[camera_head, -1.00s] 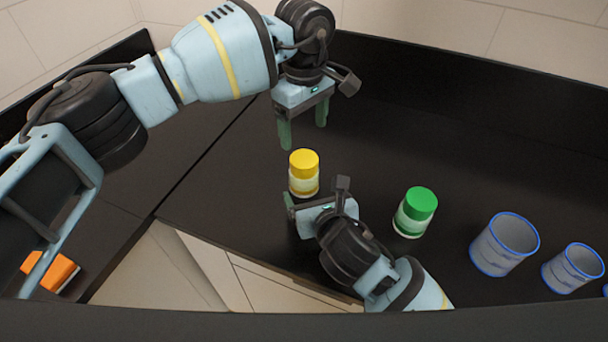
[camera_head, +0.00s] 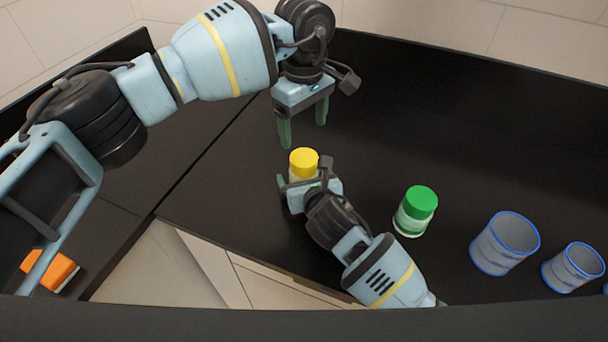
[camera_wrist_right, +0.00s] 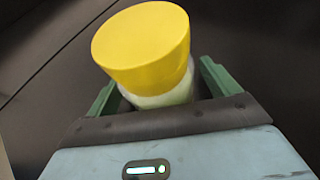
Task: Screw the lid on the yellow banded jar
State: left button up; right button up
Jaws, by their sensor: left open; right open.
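The yellow-lidded jar stands on the black counter in the head view, its yellow lid (camera_head: 303,163) on top and its body (camera_head: 299,177) mostly hidden behind my right gripper. In the right wrist view the lid (camera_wrist_right: 142,47) looks slightly offset on the pale jar body (camera_wrist_right: 167,97); I cannot tell whether it is threaded. My right gripper (camera_wrist_right: 160,95) is open, its green fingers on either side of the jar body; contact is not clear. My left gripper (camera_head: 303,128) is open and empty, fingers pointing down, above and behind the jar.
A green-lidded jar (camera_head: 416,210) stands to the right. An orange object (camera_head: 50,270) lies at lower left. The counter (camera_head: 420,130) behind the jars is clear.

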jog(key=shift+c, duration=0.2)
jog(key=c, duration=1.5)
grip_shut()
pick_arm(q)
jog(key=n, duration=0.6)
jog(key=shift+n, duration=0.4)
jog(key=n, duration=0.7)
jog(key=shift+n, duration=0.3)
jog(key=n, duration=1.2)
jog(key=shift+n, duration=0.3)
